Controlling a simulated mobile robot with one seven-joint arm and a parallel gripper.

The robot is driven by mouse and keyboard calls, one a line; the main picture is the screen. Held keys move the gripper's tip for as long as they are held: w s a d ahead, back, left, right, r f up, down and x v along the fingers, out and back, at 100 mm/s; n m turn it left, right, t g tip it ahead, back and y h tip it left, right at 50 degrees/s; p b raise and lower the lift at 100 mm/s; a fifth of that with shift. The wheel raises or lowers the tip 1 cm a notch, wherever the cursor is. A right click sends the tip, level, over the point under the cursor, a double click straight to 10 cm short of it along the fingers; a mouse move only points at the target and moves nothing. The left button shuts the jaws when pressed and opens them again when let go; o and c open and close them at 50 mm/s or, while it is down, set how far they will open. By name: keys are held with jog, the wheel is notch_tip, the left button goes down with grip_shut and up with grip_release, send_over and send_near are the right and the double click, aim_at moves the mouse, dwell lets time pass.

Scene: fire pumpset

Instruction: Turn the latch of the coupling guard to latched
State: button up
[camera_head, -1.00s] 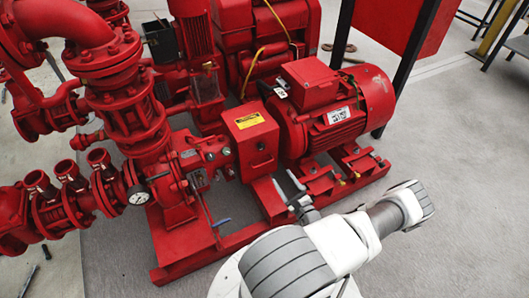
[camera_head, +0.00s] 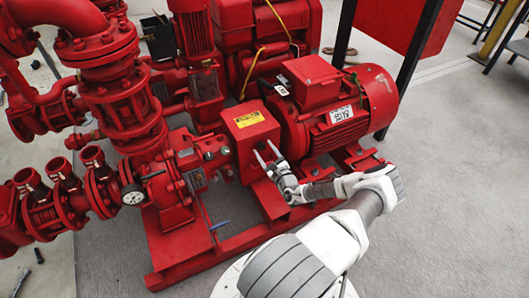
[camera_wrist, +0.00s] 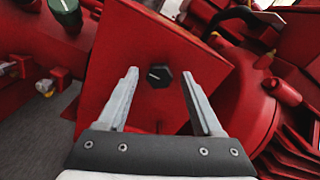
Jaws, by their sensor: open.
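The coupling guard (camera_head: 248,137) is a red box with a yellow label, between the pump and the motor; it also fills the middle of the wrist view (camera_wrist: 130,60). Its latch (camera_wrist: 159,77) is a small dark knob with a pale line mark, on the guard's face in the wrist view. My gripper (camera_head: 266,152) is in front of the guard's face. In the wrist view my gripper (camera_wrist: 165,78) is open, with one finger on each side of the knob and gaps between. I cannot tell how far the fingertips are from the guard's face.
The red motor (camera_head: 340,110) stands right of the guard, and the pump (camera_head: 175,175) with its pressure gauge (camera_head: 134,196) stands left. A red base frame (camera_head: 235,240) runs below.

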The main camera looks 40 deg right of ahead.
grip_shut()
dwell(0.3)
jog(key=shift+m, duration=0.3)
jog(key=m+p, duration=0.2)
jog(key=m, duration=1)
jog(key=shift+m, duration=0.3)
jog(key=m, duration=0.4)
jog(key=shift+f+m, duration=0.1)
jog(key=shift+m, duration=0.2)
jog(key=shift+b, duration=0.3)
